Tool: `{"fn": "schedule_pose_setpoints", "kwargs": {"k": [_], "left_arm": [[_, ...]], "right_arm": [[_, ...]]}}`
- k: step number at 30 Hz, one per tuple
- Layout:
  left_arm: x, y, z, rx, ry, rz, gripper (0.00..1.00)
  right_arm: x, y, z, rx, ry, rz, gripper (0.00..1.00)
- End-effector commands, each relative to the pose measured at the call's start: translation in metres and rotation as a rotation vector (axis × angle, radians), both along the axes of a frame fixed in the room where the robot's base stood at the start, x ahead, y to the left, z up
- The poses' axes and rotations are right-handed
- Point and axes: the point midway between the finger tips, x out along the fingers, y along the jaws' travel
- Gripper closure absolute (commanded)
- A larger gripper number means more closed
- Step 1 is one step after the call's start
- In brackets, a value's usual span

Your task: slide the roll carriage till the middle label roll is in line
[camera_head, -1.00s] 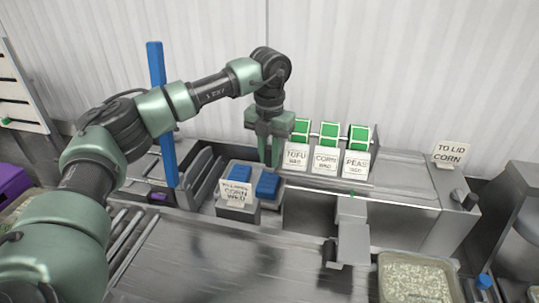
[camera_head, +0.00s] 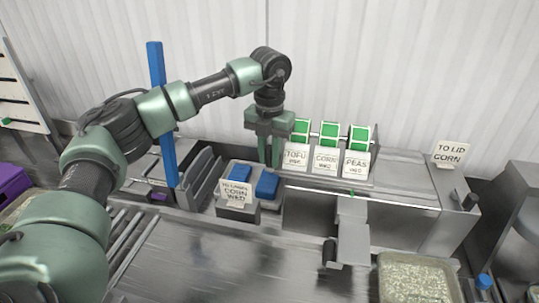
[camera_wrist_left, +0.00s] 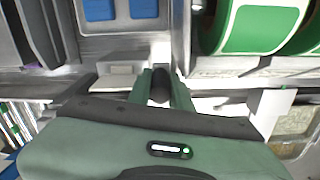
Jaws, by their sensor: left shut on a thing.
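The roll carriage carries three green-and-white label rolls in a row on the back bench. The left roll (camera_head: 301,131) has a TOFU card, the middle roll (camera_head: 329,133) a CORN card (camera_head: 326,160), and the right roll (camera_head: 360,138) a PEAS card (camera_head: 356,165). My left gripper (camera_head: 269,160) points down at the carriage's left end. In the left wrist view its fingers (camera_wrist_left: 161,84) are shut on a dark, rounded knob (camera_wrist_left: 160,88), and big green rolls (camera_wrist_left: 262,25) show at right. A small green mark (camera_head: 351,193) sits on the bench's front edge, below the right roll. My right gripper is out of view.
Blue blocks (camera_head: 267,184) sit in a grey holder with a CORN sign (camera_head: 236,192), left of the carriage. A blue post (camera_head: 157,110) stands further left. A TO LID CORN sign (camera_head: 450,153) stands at right. The bench between the carriage and that sign is clear.

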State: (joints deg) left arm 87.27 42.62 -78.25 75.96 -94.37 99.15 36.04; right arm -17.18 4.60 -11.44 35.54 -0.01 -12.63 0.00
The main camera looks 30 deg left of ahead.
Motion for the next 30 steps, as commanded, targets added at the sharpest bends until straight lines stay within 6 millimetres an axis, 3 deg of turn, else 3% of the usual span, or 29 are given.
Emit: {"fn": "schedule_pose_setpoints", "kwargs": {"k": [5,15,26,27,28,30], "left_arm": [[0.002,-0.004,0.001,-0.001,-0.004,-0.001,1.0],[0.018,-0.067,0.001,-0.004,-0.006,-0.004,1.0],[0.02,-0.072,0.001,-0.001,-0.005,0.002,1.0],[0.02,-0.072,0.001,-0.001,-0.005,0.002,0.77],[0.02,-0.072,0.002,-0.001,-0.005,0.002,0.71],[0.02,-0.072,0.001,-0.001,-0.004,0.002,0.71]], "right_arm": [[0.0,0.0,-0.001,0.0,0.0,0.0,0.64],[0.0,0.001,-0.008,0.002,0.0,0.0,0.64],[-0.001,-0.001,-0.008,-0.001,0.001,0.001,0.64],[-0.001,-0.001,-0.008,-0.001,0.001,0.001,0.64],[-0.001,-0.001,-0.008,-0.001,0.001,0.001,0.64],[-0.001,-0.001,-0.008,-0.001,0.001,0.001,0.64]]}}
